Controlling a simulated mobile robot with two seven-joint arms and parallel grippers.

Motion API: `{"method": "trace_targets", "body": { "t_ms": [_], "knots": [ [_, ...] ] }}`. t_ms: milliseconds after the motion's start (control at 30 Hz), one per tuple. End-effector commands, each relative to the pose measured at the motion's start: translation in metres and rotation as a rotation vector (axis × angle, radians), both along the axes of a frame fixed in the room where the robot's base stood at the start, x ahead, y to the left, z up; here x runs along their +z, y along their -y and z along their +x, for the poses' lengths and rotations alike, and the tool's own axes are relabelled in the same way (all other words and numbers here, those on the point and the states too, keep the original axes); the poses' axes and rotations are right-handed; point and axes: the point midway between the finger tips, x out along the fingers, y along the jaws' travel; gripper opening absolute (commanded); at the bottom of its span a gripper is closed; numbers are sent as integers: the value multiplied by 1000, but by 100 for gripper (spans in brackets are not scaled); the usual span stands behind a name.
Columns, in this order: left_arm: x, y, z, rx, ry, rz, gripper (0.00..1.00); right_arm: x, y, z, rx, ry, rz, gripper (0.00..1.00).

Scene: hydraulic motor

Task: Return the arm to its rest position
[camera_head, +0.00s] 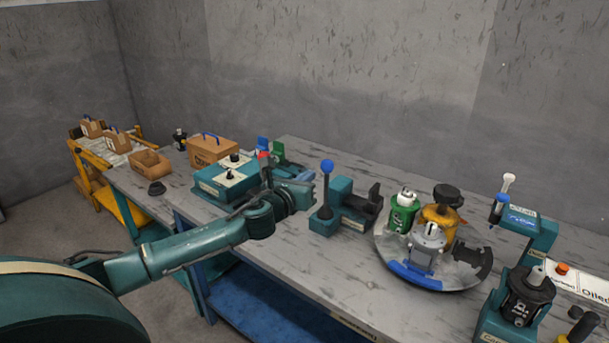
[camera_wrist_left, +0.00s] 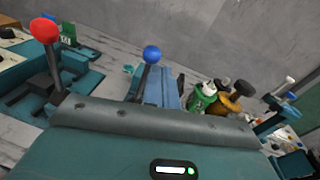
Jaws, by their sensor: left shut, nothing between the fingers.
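My left arm (camera_head: 190,250) comes in from the left in the head view, reaching over the front of the workbench. Its left gripper (camera_head: 306,188) is shut and empty, above the bench between the teal box and the blue-knobbed lever. In the left wrist view, a teal and dark grey body fills the lower part; I cannot make out the fingertips there. The blue-knobbed lever (camera_head: 327,180) stands upright on a teal fixture and also shows in the left wrist view (camera_wrist_left: 151,60). A red-knobbed lever (camera_wrist_left: 50,50) shows at left there. My right gripper is not in view.
A round turntable (camera_head: 450,268) holds green, orange and silver parts. A teal stand (camera_head: 530,235) with a black part is at right. A teal box (camera_head: 222,182) and a cardboard box (camera_head: 212,150) stand at left. The bench front (camera_head: 370,305) is mostly clear.

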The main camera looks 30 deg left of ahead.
Motion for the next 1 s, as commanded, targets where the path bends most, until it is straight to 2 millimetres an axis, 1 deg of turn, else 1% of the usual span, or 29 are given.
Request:
{"method": "trace_targets", "body": {
  "t_ms": [100, 333, 400, 467, 567, 600, 667, 700, 767, 800, 867, 900, 967, 1000],
  "knots": [
    [5, 1, -7, 0, -2, 1, 0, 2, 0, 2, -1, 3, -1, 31],
    [6, 2, -9, -1, -5, -5, 0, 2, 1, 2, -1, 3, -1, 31],
    [-2, 8, -11, -7, -15, -43, 0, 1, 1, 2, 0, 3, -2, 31],
    [-18, 19, -17, -17, -39, -121, 0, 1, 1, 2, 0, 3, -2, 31],
    [-60, 49, -36, -30, -109, -359, 0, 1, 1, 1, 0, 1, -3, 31],
    [-80, 64, -47, -29, -147, -493, 0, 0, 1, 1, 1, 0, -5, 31],
    [-113, 89, -70, -13, -212, -719, 0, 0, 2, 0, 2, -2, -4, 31],
    [-133, 106, -87, 9, -256, -881, 0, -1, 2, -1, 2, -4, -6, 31],
    [-161, 129, -115, 62, -321, -1132, 0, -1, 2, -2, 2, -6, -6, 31],
    [-178, 144, -135, 112, -363, -1307, 0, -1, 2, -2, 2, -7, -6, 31],
    [-202, 164, -168, 211, -418, -1580, 0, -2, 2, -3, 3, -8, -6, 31],
    [-215, 176, -190, 288, -443, -1755, 0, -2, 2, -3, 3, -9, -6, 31],
    [-230, 189, -221, 418, -464, -2000, 0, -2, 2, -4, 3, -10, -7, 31],
    [-238, 196, -240, 507, -467, -2147, 0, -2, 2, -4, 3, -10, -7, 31]
  ]
}}
